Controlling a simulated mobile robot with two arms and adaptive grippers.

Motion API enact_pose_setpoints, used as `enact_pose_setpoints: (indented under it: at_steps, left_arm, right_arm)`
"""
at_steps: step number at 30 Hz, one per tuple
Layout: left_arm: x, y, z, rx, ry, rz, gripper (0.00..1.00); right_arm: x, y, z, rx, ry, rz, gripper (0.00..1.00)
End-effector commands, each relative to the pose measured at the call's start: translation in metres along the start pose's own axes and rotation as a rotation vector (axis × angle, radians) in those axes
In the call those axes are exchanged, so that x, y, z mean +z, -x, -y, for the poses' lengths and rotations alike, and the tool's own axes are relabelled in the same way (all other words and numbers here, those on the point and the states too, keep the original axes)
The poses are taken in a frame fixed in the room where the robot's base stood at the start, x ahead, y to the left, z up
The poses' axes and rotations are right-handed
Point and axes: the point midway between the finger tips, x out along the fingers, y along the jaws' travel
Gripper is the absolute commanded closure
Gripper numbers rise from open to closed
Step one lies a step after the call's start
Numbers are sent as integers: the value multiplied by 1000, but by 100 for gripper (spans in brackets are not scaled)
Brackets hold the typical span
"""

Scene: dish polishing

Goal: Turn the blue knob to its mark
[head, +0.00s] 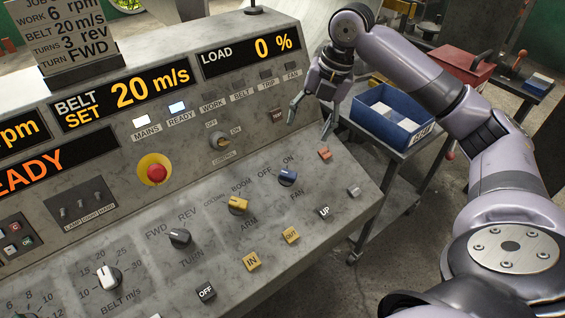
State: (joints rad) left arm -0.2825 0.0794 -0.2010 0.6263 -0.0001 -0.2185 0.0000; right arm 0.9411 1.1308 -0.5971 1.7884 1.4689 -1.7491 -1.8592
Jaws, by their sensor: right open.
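The blue knob (287,177) is on the sloping grey control panel (340,205), at the upper right of the knob rows. OFF is printed to its upper left, ON above it and FAN below it. Which label its pointer faces is too small to tell. My right gripper (309,128) is open and empty, with its fingers pointing down over the panel's right end. It is above and to the right of the blue knob in the picture, apart from it. My left gripper is not in view.
A yellow knob (239,205) marked ARM and a black knob (179,238) marked TURN sit left of the blue knob. A red stop button (156,171) is further left. A blue bin (392,115) stands on a cart beyond the panel's right edge.

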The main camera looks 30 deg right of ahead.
Motion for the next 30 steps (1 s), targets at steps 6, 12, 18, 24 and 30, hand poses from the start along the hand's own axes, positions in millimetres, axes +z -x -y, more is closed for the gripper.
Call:
enact_pose_setpoints:
  at_steps: [6, 12, 18, 24, 30]
  left_arm:
    - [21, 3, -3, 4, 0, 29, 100]
    - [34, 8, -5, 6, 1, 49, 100]
    - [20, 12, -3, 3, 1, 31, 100]
    - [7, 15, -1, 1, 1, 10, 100]
    - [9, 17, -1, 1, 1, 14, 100]
  right_arm:
    - [-1, -26, 1, -4, 4, -5, 42]
    - [-1, -69, 0, -2, 2, -5, 42]
    - [-1, -113, 0, -2, 3, -4, 42]
    - [-1, -149, 0, -1, 3, -3, 42]
    - [-1, -169, 0, 0, 3, -2, 42]
